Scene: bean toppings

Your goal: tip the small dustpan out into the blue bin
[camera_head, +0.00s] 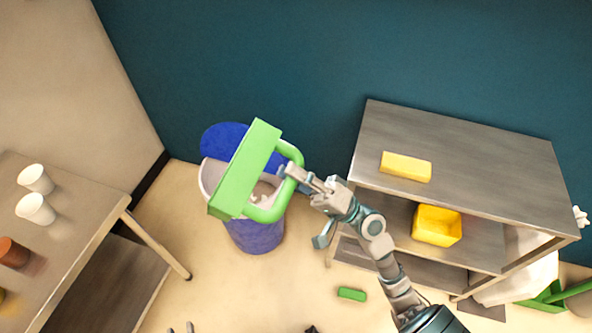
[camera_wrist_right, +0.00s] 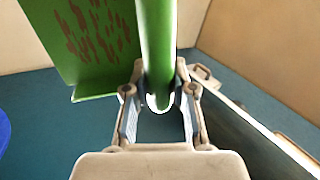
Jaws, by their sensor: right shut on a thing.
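The green dustpan (camera_head: 247,170) is held over the blue bin (camera_head: 255,236), tilted and hiding part of its opening. The bin's round blue lid (camera_head: 222,140) shows behind. Some pale contents show inside the bin beside the dustpan. My right gripper (camera_head: 290,172) is shut on the dustpan's loop handle (camera_head: 292,152). In the right wrist view the handle (camera_wrist_right: 158,50) runs between the fingers (camera_wrist_right: 160,100), and the pan's green face (camera_wrist_right: 95,75) carries brown patches; I cannot tell whether they are loose bits. Only the fingertips of my left gripper (camera_head: 180,328) show at the bottom edge, apart and empty.
A metal shelf unit (camera_head: 460,145) at the right carries a yellow block (camera_head: 406,166) and a yellow box (camera_head: 437,226). A table (camera_head: 85,225) at the left has white cups (camera_head: 35,209) and a brown cup (camera_head: 13,252). A green block (camera_head: 352,294) lies on the floor.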

